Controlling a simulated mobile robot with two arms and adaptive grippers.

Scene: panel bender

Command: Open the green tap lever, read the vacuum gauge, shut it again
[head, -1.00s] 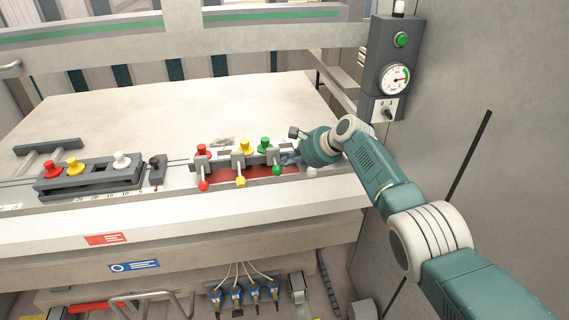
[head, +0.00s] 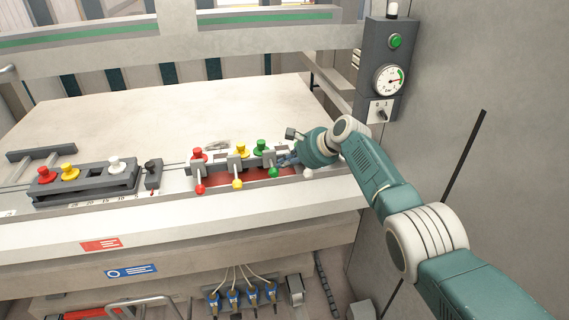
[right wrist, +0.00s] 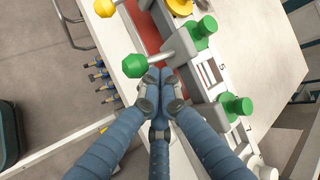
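The green tap lever (head: 274,171) ends in a green knob and points toward the front edge of the machine, beside the yellow and red levers. In the right wrist view its green knob (right wrist: 122,66) and pale stem show just ahead of my fingertips. My right gripper (head: 288,160) is just right of the lever. Its blue fingers (right wrist: 159,76) are drawn together at the tips, close to the stem, with nothing visible between them; contact is unclear. The vacuum gauge (head: 389,80) is a white dial with a green arc and its needle points right. My left gripper is out of view.
A yellow lever (head: 237,183) and a red lever (head: 200,188) stand left of the green one. A white knob (head: 308,173) is right of it, under my gripper. A grey control box (head: 372,50) carries the gauge.

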